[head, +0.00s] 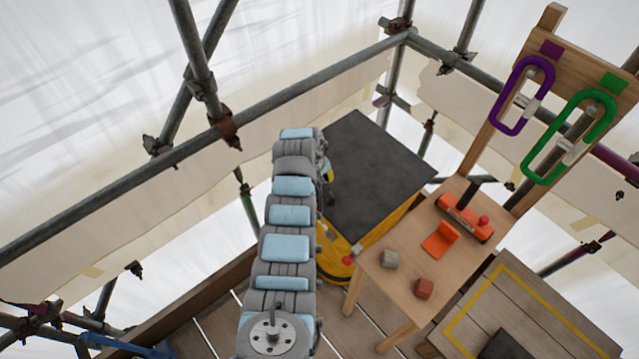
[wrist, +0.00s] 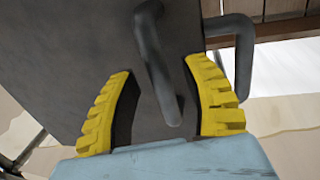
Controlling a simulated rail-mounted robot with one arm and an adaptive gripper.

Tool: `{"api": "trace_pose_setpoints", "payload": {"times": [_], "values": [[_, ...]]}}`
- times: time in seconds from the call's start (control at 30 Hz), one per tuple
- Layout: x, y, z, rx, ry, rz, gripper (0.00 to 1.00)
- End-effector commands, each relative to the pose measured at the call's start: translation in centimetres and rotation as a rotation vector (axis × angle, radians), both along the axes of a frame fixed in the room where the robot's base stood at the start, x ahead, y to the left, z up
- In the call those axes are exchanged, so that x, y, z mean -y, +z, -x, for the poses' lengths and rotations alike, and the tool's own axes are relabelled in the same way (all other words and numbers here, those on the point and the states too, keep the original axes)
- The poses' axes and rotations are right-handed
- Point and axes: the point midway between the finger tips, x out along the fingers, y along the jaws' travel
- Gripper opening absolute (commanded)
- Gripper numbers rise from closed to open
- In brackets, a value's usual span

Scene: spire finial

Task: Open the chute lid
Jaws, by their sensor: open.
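The chute lid is a dark grey flat panel (head: 372,165) on top of a yellow box (head: 345,262) in the head view. It looks closed, lying flat on the box. In the wrist view the lid's dark surface (wrist: 75,60) fills the left and middle. A dark bent bar handle (wrist: 158,70) rises from it between my fingers. My gripper (wrist: 160,68) is open, with one yellow ridged finger on each side of the handle. I see a gap on both sides, so the fingers look apart from it. In the head view my arm mostly hides the gripper and handle.
A wooden bench (head: 395,285) right of the box holds two small blocks, an orange piece (head: 440,240) and an orange tool (head: 465,218). Purple (head: 522,95) and green (head: 570,137) carabiners hang on a board behind it. Scaffold tubes (head: 200,140) run left and behind.

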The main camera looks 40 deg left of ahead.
Motion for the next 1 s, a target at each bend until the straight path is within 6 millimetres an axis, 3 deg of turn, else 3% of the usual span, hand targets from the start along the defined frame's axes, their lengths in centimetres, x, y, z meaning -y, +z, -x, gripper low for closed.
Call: {"api": "trace_pose_setpoints", "payload": {"times": [0.27, 0.4, 0.43, 0.8, 1.0], "values": [[0.0, 0.0, 0.0, 0.000, 0.000, -0.001, 0.45], [0.0, 0.0, 0.0, 0.000, 0.000, -0.001, 0.05], [0.0, 0.0, 0.0, 0.000, 0.000, -0.001, 0.00], [0.1, 0.0, -0.1, 0.000, -0.002, 0.000, 0.00], [1.4, 1.0, -1.4, 0.002, -0.021, -0.002, 0.00]]}}
